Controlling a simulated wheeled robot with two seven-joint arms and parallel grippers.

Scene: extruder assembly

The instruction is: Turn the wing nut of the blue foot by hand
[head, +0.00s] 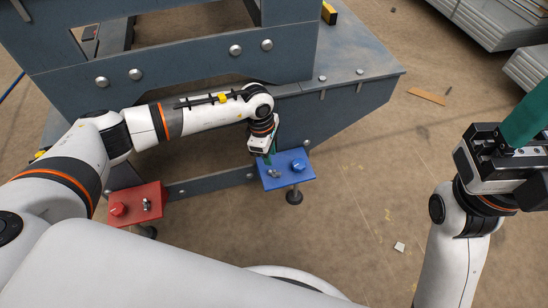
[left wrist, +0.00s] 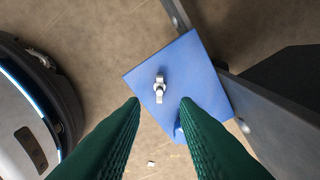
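The blue foot (head: 309,175) is a blue plate on a post with a round base, low beside the grey frame; the plate also shows in the left wrist view (left wrist: 203,70). Its silvery wing nut (left wrist: 160,88) stands on the plate and shows small in the head view (head: 275,173). My left gripper (head: 269,158) points down at the plate. In the left wrist view its green fingers (left wrist: 160,103) are apart, with the wing nut in line with the gap just beyond the tips; I see no contact. My right gripper (head: 525,115) is raised at the right, its fingertips cut off.
A blue knob (head: 298,165) sits beside the wing nut, partly behind a finger in the wrist view. A red foot (head: 135,195) with a red knob (head: 118,209) and wing nut (head: 147,203) stands left. The grey frame (head: 350,85) rises behind. Floor at right is mostly clear.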

